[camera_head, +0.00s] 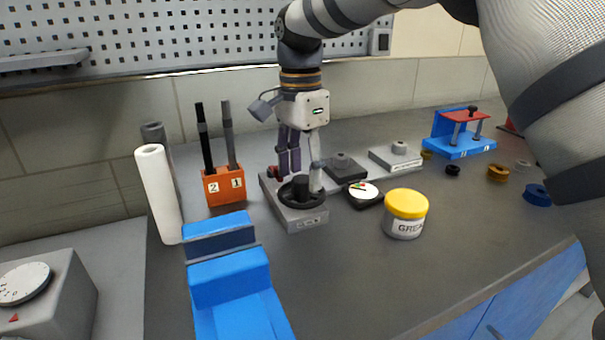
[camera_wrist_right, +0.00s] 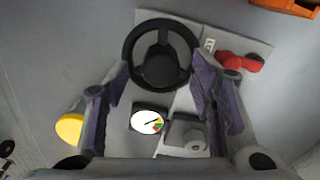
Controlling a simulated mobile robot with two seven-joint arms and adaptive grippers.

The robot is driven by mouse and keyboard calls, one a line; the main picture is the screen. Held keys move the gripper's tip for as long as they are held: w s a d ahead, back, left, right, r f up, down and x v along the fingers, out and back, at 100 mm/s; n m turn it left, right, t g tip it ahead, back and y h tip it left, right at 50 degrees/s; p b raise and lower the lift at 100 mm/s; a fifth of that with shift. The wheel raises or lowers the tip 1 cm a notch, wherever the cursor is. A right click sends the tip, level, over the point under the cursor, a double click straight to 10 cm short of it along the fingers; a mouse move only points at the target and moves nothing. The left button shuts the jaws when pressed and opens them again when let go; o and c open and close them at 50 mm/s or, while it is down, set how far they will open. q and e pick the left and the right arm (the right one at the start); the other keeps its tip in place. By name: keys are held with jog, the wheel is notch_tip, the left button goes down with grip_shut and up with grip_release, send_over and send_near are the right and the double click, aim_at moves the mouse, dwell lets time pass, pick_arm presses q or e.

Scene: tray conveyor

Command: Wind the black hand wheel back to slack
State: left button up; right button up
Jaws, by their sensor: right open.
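The black hand wheel (camera_head: 301,196) lies flat on a grey base block (camera_head: 308,217) on the bench. The wheel also shows in the wrist view (camera_wrist_right: 160,80), with its dark hub and spokes. My right gripper (camera_head: 303,173) points down over the wheel, its fingers apart. In the wrist view the fingertips (camera_wrist_right: 160,72) straddle the wheel's near part, with nothing visibly clamped; I cannot tell whether they touch the rim. A round white gauge (camera_head: 363,190) with coloured marks and a black needle sits just right of the base. My left gripper is out of view.
A red part (camera_wrist_right: 240,63) sits on the base beside the wheel. A grease tub (camera_head: 406,213) with a yellow lid stands to the right. An orange holder (camera_head: 224,187) with two dark rods and a white roll (camera_head: 158,193) stand left; a blue block (camera_head: 232,280) is in front.

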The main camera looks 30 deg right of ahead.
jog(key=shift+f, duration=0.85)
jog(key=shift+c, duration=0.2)
jog(key=c, duration=1.1)
jog(key=shift+r+n, duration=0.1)
jog(key=shift+n, duration=0.2)
